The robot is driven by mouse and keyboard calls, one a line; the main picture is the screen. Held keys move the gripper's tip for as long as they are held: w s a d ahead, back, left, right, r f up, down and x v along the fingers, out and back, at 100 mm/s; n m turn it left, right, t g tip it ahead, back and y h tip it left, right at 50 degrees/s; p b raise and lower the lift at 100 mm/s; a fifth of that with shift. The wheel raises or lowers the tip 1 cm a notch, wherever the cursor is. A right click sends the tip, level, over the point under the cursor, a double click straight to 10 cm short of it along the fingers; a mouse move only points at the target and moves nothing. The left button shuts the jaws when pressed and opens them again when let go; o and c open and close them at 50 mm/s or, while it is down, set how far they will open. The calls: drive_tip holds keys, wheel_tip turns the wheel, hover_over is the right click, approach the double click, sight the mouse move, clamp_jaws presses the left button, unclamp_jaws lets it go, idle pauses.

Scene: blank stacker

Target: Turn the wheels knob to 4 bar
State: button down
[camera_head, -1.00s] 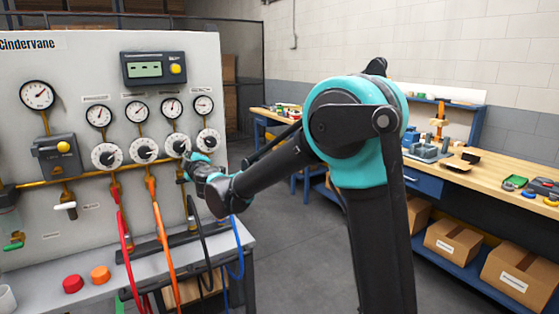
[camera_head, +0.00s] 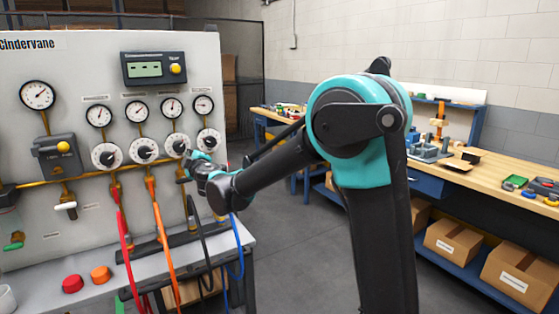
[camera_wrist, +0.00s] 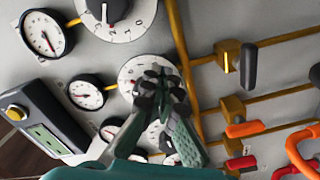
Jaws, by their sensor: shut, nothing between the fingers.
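The grey panel has a row of white dial knobs with dark pointers; their name labels are too small to read, so I cannot tell which is wheels. My gripper (camera_head: 190,161) is at the third knob from the left (camera_head: 175,145), partly covering it. In the wrist view my gripper (camera_wrist: 161,82) is shut, its fingertips in front of that knob's middle (camera_wrist: 128,72), hiding its pointer. I cannot tell whether they touch it. The gauge above that knob (camera_head: 172,108) also shows in the wrist view (camera_wrist: 87,92); its reading is not legible.
Neighbouring knobs (camera_head: 143,150) and (camera_head: 208,139) sit close on both sides. Red (camera_head: 122,235), orange (camera_head: 161,235) and other hoses hang below. A digital display (camera_head: 153,68) is above the gauges. A workbench (camera_head: 480,178) stands at right; the floor between is open.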

drive_tip(key=shift+w+d+r, duration=0.1)
drive_tip(key=shift+d+r, duration=0.05)
drive_tip(key=shift+r, duration=0.05)
drive_tip(key=shift+w+d+r, duration=0.1)
drive_tip(key=shift+d+r, duration=0.05)
drive_tip(key=shift+r, duration=0.15)
drive_tip(key=shift+d+r, duration=0.1)
drive_tip(key=shift+r, duration=0.45)
drive_tip(key=shift+w+d, duration=0.1)
drive_tip(key=v, duration=0.6)
drive_tip(key=shift+d, duration=0.2)
idle(0.5)
drive_tip(key=shift+w, duration=0.15)
